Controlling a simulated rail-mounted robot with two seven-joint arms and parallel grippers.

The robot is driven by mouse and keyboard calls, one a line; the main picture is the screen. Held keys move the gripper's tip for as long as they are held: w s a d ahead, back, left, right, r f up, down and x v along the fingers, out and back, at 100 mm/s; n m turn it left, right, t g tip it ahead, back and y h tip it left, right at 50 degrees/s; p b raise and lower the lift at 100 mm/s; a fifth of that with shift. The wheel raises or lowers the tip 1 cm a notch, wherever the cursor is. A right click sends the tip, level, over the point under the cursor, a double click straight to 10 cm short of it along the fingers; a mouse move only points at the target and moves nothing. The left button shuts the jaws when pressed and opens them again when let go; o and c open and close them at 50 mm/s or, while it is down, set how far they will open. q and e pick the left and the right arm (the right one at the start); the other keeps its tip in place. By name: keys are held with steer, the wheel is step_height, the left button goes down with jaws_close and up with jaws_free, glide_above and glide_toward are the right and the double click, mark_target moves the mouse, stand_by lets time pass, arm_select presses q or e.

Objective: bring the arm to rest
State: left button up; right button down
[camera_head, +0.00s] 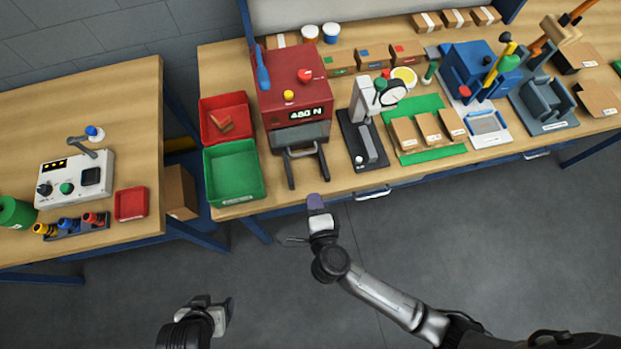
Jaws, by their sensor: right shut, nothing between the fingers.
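My right arm reaches up from the lower right. Its gripper (315,203) is near the front edge of the long workbench (330,192), just in front of the red machine (290,92) with the "480 N" display. The gripper is shut with nothing held, and its tip looks purple. I cannot tell its height over the floor or bench edge. My left gripper (224,311) is low in the view over the grey floor, apart from both benches. Its fingers are small and partly hidden by its own wrist, so their opening is unclear.
A green bin (235,172) and a red bin (225,105) stand left of the red machine. A dial gauge stand (364,135) and a green mat (425,152) are to its right. A smaller bench (120,95) with a control box is at left. The floor in front is clear.

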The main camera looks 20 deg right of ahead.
steer(key=s+a+r+n+g+y, duration=0.45)
steer(key=a+n+y, duration=0.3)
steer(key=n, duration=0.45)
steer(key=s+a+r+n+g+y, duration=0.3)
steer(key=s+a+n+g+y, duration=0.3)
steer(key=n+y, duration=0.4)
steer(key=d+f+h, duration=0.3)
steer(key=d+h, duration=0.5)
steer(key=d, duration=0.3)
steer(key=d+f+h, duration=0.2)
steer(key=d+h, duration=0.5)
steer(key=d, duration=0.4)
steer(key=s+d+f+m+g+h, duration=0.1)
steer(key=s+d+f+g+h, duration=0.15)
steer(key=s+d, duration=0.4)
step_height(320, 180, up, 22)
steer(key=s+t+p, duration=0.1)
steer(key=p, duration=2.2)
steer(key=shift+a+r+y, duration=0.15)
steer(key=shift+a+y, duration=0.25)
steer(key=shift+a, duration=0.05)
